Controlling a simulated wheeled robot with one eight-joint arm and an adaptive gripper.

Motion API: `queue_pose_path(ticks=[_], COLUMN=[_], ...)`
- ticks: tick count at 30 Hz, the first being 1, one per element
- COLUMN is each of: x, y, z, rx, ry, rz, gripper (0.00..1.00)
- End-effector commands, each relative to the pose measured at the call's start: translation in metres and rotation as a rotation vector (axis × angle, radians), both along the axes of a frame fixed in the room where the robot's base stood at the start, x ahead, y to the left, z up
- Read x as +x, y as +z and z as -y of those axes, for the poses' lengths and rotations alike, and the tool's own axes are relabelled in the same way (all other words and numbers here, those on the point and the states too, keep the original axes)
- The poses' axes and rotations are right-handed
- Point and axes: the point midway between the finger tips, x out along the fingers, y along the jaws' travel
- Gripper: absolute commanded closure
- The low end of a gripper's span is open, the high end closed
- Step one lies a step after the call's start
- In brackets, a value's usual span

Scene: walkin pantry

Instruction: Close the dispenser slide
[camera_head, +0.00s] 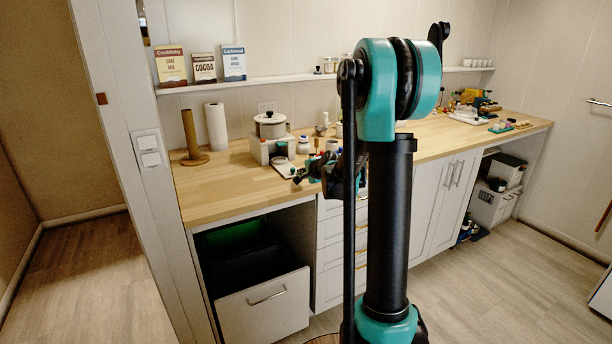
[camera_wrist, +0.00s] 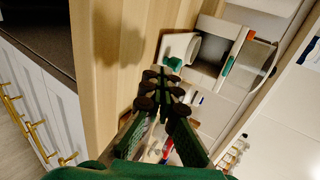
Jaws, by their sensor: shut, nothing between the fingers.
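The dispenser appears to be the pale box with a round lidded canister (camera_head: 270,125) on the counter, left of my arm in the head view. In the wrist view its white body (camera_wrist: 212,55) is at the upper right. A flat white plate (camera_wrist: 165,45) sticks out from it, probably the slide, with a small green piece (camera_wrist: 174,64) at its near edge. My gripper (camera_wrist: 166,78) is shut and empty, its dark fingertips close to the green piece. I cannot tell whether they touch. In the head view my gripper (camera_head: 299,177) is small and partly hidden by my arm.
The wooden counter (camera_head: 228,178) is clear left of the dispenser, up to a paper towel roll (camera_head: 216,127) and a wooden holder (camera_head: 190,140). Small jars and bottles crowd its right side. Below, a bin drawer (camera_head: 265,305) stands open.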

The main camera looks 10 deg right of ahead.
Motion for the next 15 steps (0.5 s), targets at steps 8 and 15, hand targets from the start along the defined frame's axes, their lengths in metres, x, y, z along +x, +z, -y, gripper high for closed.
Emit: queue_pose_path(ticks=[8,15], x=[0.026,0.029], y=[0.0,0.001], z=[-0.009,-0.009], rx=[-0.001,-0.001], ry=[0.001,0.001], rz=[0.0,0.0], gripper=[1.0,1.0])
